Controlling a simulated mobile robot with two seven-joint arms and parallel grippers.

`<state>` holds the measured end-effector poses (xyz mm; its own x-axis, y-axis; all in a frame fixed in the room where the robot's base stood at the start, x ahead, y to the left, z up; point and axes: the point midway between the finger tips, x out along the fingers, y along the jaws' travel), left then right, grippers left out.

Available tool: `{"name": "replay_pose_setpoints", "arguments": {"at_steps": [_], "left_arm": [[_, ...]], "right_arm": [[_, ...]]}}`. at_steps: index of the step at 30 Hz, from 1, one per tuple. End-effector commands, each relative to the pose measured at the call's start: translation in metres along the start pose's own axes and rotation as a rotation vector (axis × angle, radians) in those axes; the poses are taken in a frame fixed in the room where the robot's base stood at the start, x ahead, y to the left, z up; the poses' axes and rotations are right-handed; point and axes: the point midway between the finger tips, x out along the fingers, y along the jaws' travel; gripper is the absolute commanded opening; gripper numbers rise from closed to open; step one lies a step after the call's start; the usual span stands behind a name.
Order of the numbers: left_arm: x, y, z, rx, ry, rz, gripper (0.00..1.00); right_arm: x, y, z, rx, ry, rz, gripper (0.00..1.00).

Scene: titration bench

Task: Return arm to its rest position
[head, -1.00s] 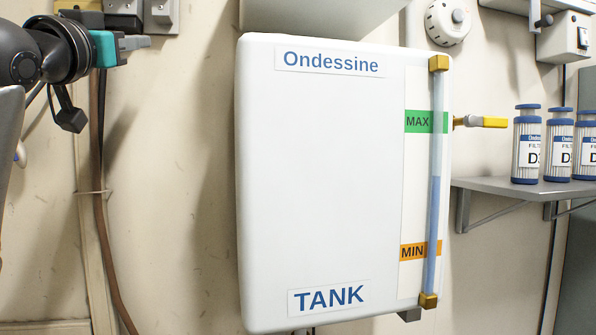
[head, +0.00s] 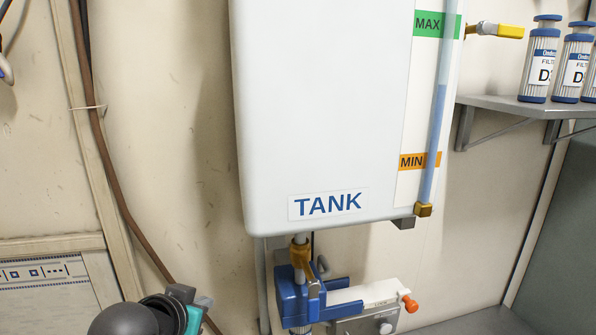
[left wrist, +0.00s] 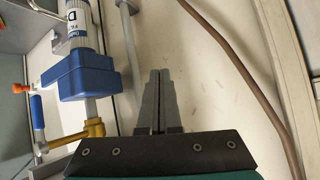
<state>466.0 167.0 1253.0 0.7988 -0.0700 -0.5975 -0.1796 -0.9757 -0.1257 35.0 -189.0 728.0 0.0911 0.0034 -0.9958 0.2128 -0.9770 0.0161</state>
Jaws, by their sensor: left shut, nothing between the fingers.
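My left gripper (head: 200,301) shows at the bottom left of the head view, with its dark wrist and teal band below the tank and left of the blue valve block. In the left wrist view its two grey fingers (left wrist: 159,75) lie together, shut and empty. They point along the cream wall and touch nothing that I can see. The rest of my left arm is mostly out of the picture. My right gripper is in neither view.
The white tank (head: 320,120) hangs on the wall. The blue block (head: 315,300) with a brass valve (head: 300,255) sits beneath it, and in the left wrist view (left wrist: 75,78) it is left of my fingers. A brown hose (head: 112,190) runs down the wall. Filters (head: 541,60) stand on a shelf (head: 515,105).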

Motion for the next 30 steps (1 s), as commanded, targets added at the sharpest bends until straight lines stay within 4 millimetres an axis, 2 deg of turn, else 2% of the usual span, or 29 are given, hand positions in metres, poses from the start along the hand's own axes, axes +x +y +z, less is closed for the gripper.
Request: {"name": "replay_pose_setpoints", "arguments": {"at_steps": [1,3,9,15,22,24,30], "left_arm": [[-0.001,0.009,0.031,-0.007,-0.058,0.013,0.0],[-0.006,0.019,0.067,-0.012,-0.128,0.022,0.0],[-0.034,0.044,0.162,-0.035,-0.326,0.047,0.0],[-0.069,0.061,0.228,-0.053,-0.484,0.059,0.0],[-0.11,0.074,0.282,-0.07,-0.629,0.069,0.0],[-0.086,0.076,0.299,-0.067,-0.631,0.069,0.0],[-0.038,0.086,0.352,-0.065,-0.652,0.075,0.0]], "right_arm": [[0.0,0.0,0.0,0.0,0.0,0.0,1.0],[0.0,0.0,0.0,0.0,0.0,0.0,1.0],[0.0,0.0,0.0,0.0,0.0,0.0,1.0],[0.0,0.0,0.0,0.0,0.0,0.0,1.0],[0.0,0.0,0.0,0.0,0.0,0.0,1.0],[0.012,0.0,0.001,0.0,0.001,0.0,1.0],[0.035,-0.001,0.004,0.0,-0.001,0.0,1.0]]}}
